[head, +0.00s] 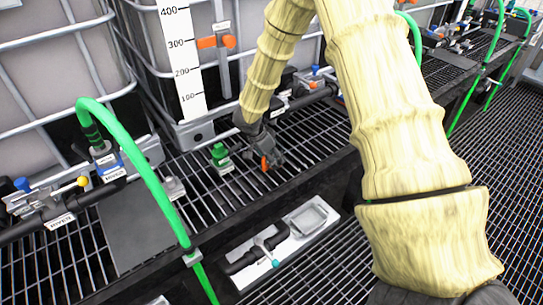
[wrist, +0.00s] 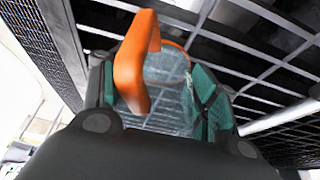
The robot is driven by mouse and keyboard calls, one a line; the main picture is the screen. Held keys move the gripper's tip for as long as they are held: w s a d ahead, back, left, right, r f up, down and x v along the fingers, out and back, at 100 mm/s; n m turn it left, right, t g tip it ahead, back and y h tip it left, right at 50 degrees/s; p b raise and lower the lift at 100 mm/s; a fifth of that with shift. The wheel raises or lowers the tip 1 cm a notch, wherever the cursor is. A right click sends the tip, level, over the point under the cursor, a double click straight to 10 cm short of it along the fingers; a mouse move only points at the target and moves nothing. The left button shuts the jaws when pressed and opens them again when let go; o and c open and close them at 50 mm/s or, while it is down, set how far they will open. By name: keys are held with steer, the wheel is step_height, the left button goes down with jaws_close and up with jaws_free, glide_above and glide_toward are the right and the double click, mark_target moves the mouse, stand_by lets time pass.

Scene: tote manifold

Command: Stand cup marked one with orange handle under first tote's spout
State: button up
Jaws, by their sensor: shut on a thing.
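My gripper (head: 262,152) is over the grated shelf in front of the middle tote, shut on a clear cup (wrist: 168,85). The cup's orange handle (wrist: 135,62) stands toward the wrist camera, between the two green-padded fingers. In the head view only the orange handle (head: 265,163) shows clearly; the cup body is mostly hidden by the gripper. Its mark cannot be read. The middle tote (head: 150,45) has a white level scale and an orange-handled valve (head: 216,41). Which outlet is the first tote's spout cannot be told.
A small green-topped thing (head: 221,157) stands on the grating left of my gripper. A green hose (head: 150,185) arches in front at left, near black pipework with a yellow knob (head: 82,181). Bare grating (head: 205,205) lies between.

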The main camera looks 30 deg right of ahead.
steer(key=o, duration=1.1)
steer(key=shift+r, duration=0.15)
steer(key=shift+a+r, duration=0.15)
steer(key=shift+r, duration=0.05)
steer(key=shift+b+v, duration=0.35)
steer(key=shift+v, duration=0.75)
steer(key=a, duration=0.4)
steer(key=a+b, duration=0.1)
steer(key=a, duration=0.3)
steer(key=s+a, duration=0.1)
steer(key=a, duration=0.3)
steer(key=shift+r, duration=0.1)
